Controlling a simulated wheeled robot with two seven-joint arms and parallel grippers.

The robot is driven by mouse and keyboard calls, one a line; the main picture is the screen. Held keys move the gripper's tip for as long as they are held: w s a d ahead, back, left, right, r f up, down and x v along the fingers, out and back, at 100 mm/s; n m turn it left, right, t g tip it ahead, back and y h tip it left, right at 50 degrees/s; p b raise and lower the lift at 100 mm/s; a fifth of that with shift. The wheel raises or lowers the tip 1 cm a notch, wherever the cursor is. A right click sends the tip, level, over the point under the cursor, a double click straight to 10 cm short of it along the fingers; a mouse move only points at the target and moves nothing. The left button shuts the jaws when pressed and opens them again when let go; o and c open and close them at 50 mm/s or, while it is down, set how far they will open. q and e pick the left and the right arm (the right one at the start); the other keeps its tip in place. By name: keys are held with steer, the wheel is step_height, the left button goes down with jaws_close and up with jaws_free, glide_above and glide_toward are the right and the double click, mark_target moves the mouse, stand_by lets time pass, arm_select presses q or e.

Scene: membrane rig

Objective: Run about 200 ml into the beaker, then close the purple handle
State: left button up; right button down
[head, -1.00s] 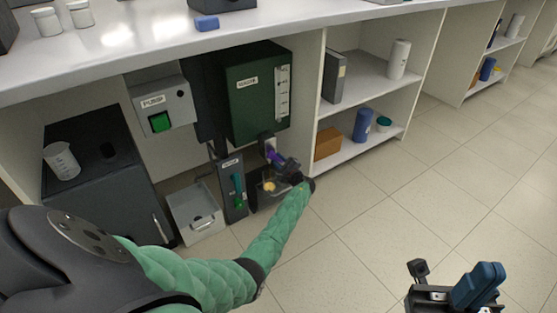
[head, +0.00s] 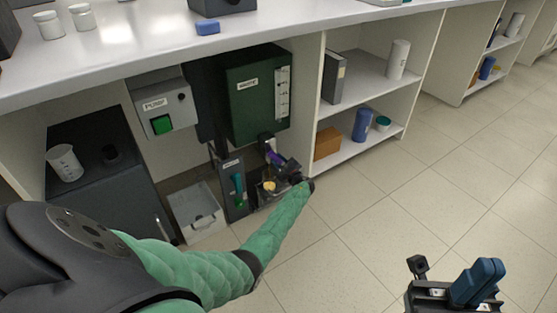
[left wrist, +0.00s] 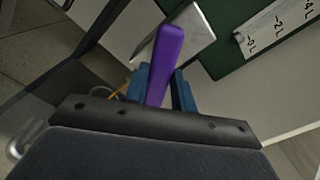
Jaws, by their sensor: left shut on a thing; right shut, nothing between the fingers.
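The purple handle (head: 272,156) sits below the green tank labelled waste (head: 250,110), under the bench. My left gripper (head: 279,163) is at the handle. In the left wrist view the purple handle (left wrist: 166,58) stands between the blue fingers (left wrist: 160,88), which are shut on it. A yellowish round patch (head: 269,187) shows low beneath the gripper; I cannot tell whether it is liquid in a beaker. A clear graduated beaker (head: 65,163) stands on the dark cabinet at the left. My right gripper (head: 477,284) is shut and empty over the floor at the lower right.
A pump box (head: 163,110) with a green switch hangs left of the tank. A dark panel with a green handle (head: 238,188) and a grey bin (head: 195,212) stand below. Shelves (head: 365,85) with a binder and bottles are to the right. The floor at right is clear.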

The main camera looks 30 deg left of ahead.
arm_select(q)
steer(key=shift+f, duration=0.15)
stand_by(0.4)
steer(key=shift+m+p, duration=0.3)
steer(key=shift+m, duration=0.1)
steer(key=shift+m+p, duration=0.55)
steer(key=shift+m, duration=0.55)
stand_by(6.0)
